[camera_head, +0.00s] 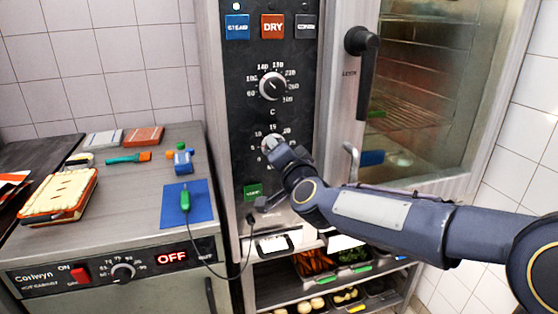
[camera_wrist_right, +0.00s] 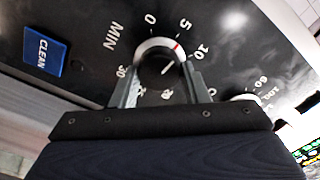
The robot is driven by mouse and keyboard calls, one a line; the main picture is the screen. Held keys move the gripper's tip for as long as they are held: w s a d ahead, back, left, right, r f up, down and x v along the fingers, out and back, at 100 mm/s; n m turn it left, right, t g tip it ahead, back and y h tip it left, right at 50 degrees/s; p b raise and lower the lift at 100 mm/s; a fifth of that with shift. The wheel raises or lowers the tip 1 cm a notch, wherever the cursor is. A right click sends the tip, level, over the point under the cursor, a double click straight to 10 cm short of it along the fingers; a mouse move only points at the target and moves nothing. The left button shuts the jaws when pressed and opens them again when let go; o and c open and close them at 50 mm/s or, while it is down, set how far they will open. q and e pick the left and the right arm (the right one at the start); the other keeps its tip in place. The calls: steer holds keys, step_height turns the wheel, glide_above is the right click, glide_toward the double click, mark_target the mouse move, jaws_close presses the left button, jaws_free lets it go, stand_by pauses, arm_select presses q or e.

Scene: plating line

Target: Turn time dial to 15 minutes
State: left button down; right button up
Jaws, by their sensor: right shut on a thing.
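The time dial (camera_head: 272,143) is the lower round knob on the oven's black panel, partly covered by my right gripper (camera_head: 280,157). In the right wrist view the dial (camera_wrist_right: 160,62) has a dark centre, a pale ring and a scale marked MIN. My right gripper (camera_wrist_right: 163,88) has one finger on each side of the dial and is shut on it. A red mark on the ring sits between 5 and 10. A short pale line shows on the dark centre; its exact reading is unclear. The 15 is hidden behind a finger. My left gripper is not in view.
The temperature dial (camera_head: 272,86) is above, under the blue, red and grey buttons. A green button (camera_head: 252,191) is below. A counter (camera_head: 140,190) with several items stands left. A blue CLEAN button (camera_wrist_right: 46,53) shows in the wrist view.

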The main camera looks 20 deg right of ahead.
steer(key=shift+f+m+b, duration=0.2)
steer(key=shift+m+b, duration=1.9)
steer(key=shift+m, duration=1.9)
steer(key=shift+f+m+b, duration=0.15)
steer(key=shift+m+b, duration=1.9)
steer(key=shift+m, duration=1.95)
steer(key=o, duration=1)
steer(key=shift+c, duration=0.2)
steer(key=shift+s, duration=0.1)
steer(key=s, duration=0.7)
steer(key=shift+s+d, duration=0.15)
steer(key=shift+s, duration=0.15)
